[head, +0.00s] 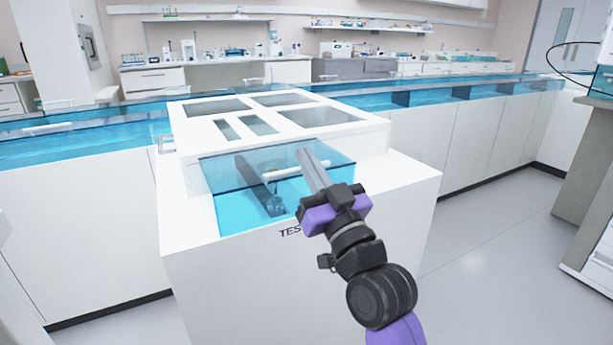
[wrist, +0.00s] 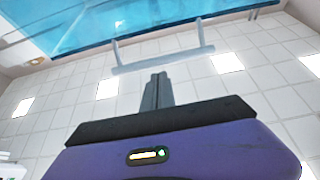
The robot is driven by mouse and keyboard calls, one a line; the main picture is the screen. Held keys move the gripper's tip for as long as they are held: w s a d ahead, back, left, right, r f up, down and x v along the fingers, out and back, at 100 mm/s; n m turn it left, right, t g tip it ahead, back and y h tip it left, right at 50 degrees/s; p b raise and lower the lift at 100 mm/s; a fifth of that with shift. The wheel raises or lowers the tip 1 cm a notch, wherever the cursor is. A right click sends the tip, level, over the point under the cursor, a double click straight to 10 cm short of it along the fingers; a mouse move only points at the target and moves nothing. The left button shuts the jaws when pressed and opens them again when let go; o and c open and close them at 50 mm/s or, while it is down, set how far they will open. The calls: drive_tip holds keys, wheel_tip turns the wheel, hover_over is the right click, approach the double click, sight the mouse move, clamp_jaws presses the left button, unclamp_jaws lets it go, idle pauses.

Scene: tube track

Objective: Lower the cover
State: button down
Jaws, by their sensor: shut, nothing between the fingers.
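The cover (head: 230,163) is a clear blue panel at the front of a white machine (head: 205,260). Blue clear walls show below it, and I cannot tell its exact angle. Its white bar handle (head: 285,174) is near the middle. In the wrist view the cover (wrist: 100,25) fills the top, and the handle (wrist: 165,62) stands off from its edge on two posts. My gripper (head: 304,154) is shut and empty, with its fingers beside the right end of the handle in the head view. In the wrist view the fingertips (wrist: 158,76) are close to the bar; contact is unclear.
The machine's white top (head: 245,105) has several dark windows. A blue-covered track (head: 460,92) runs behind it to both sides. A grey bench (head: 590,170) stands at the far right. The floor (head: 490,250) to the right of the machine is clear.

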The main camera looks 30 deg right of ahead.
drive_tip(key=shift+s+f+t+b, duration=0.15)
drive_tip(key=shift+f+t+b, duration=0.35)
drive_tip(key=shift+f+b, duration=1)
drive_tip(key=shift+r+b, duration=0.25)
drive_tip(key=shift+b, duration=0.35)
